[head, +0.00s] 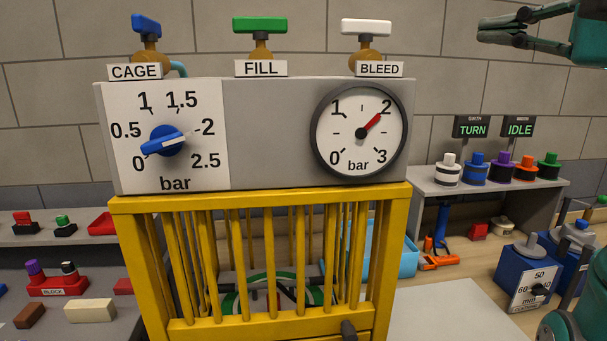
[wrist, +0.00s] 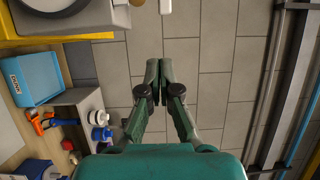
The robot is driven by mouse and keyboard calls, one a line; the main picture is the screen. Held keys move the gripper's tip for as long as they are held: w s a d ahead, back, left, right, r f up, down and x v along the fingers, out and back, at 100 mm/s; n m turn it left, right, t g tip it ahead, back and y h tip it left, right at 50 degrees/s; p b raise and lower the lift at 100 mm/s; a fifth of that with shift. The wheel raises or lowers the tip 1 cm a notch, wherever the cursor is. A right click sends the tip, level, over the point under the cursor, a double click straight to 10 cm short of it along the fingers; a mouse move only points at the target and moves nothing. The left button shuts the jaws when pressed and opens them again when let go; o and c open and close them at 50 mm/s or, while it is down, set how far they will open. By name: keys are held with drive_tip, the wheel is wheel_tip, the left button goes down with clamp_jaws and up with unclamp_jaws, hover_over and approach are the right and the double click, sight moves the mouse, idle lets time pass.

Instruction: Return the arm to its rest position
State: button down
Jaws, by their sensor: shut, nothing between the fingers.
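My gripper (head: 497,32) shows at the top right of the head view, high against the block wall and right of the white BLEED tap (head: 366,28). In the wrist view my gripper (wrist: 152,66) has its two dark green fingers together, with nothing between them. It is apart from everything around it. The rest of my arm is mostly out of the head view.
A yellow cage (head: 259,202) carries a grey panel (head: 270,120) with a blue dial and a gauge reading near 2 bar. A grey shelf (head: 488,191) with coloured knobs stands right, below signs reading TURN and IDLE. A blue bin (wrist: 33,77) lies left in the wrist view.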

drive_tip(key=w+d+f+m+t+h, duration=0.1)
drive_tip(key=w+f, duration=0.4)
drive_tip(key=f, duration=0.7)
drive_tip(key=w+d+f+t+h, duration=0.1)
drive_tip(key=w+f, duration=0.4)
drive_tip(key=f, duration=0.6)
drive_tip(key=s+a+f+h, duration=0.1)
drive_tip(key=s+f+h, duration=0.15)
drive_tip(key=f, duration=1.15)
drive_tip(key=s+f+h, duration=0.2)
drive_tip(key=s+f, duration=0.1)
drive_tip(key=f, duration=1)
drive_tip(key=s+a+f+n+g+h, duration=0.1)
drive_tip(key=s+f+n, duration=0.1)
drive_tip(key=s+f, duration=0.65)
drive_tip(key=s+a+f+n+h, duration=0.2)
drive_tip(key=s+f, duration=0.5)
drive_tip(key=s, duration=0.3)
drive_tip(key=s+a+f+n+g, duration=0.1)
drive_tip(key=s+n, duration=0.8)
drive_tip(key=s, duration=1.4)
drive_tip(key=shift+s+a+f+g, duration=0.3)
drive_tip(key=shift+a+g, duration=0.1)
drive_tip(key=shift+g, duration=0.1)
